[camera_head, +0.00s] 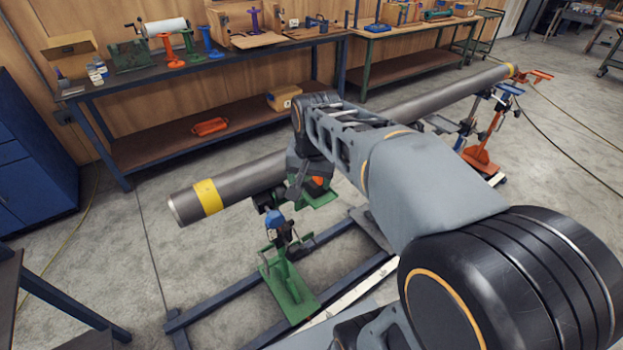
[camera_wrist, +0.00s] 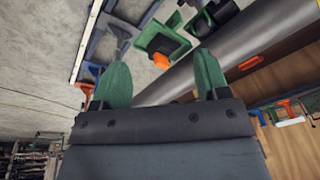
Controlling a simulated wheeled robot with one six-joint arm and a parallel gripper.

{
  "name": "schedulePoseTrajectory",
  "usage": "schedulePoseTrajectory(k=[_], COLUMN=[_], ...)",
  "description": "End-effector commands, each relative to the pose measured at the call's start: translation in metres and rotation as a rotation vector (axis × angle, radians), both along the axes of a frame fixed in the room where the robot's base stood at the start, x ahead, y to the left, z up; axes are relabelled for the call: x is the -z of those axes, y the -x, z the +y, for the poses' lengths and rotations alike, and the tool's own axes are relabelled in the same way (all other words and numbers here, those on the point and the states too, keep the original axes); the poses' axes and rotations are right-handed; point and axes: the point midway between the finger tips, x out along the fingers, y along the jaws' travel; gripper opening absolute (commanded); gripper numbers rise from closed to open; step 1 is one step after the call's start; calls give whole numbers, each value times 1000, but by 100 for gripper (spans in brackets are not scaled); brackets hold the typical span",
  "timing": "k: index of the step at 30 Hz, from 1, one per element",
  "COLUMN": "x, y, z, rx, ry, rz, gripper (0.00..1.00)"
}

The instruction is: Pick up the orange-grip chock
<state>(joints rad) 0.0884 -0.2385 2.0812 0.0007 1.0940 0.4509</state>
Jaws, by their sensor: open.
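The orange-grip chock shows as an orange block (camera_wrist: 161,61) at a green stand in the wrist view, beside the grey pipe (camera_wrist: 235,40). My gripper (camera_wrist: 161,68) is open and empty. Its two green fingers stand apart, with the orange block seen between and beyond their tips. In the head view my gripper (camera_head: 298,182) is over the pipe (camera_head: 250,182), close to the chock. I cannot tell the exact gap.
A blue-grip piece (camera_head: 275,222) sits on a green stand (camera_head: 288,290) left of the chock. Dark blue floor rails (camera_head: 215,310) lie below. The pipe has a yellow band (camera_head: 207,197) at its near end. A workbench (camera_head: 220,65) stands behind.

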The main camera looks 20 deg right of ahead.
Motion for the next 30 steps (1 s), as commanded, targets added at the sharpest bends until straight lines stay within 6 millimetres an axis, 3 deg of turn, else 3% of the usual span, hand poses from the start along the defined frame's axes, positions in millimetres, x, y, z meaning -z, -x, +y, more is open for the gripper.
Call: schedulePoseTrajectory(k=[1, 6, 12, 17, 30], x=[-5, -12, -9, 2, 71], y=[-20, -73, -111, -123, -125], z=[-10, -41, -68, -77, -78], rx=[104, 449, 723, 820, 836], ry=[-18, -68, -93, -99, -100], rz=[29, 106, 164, 185, 186], gripper=[68, 68, 68, 68, 68])
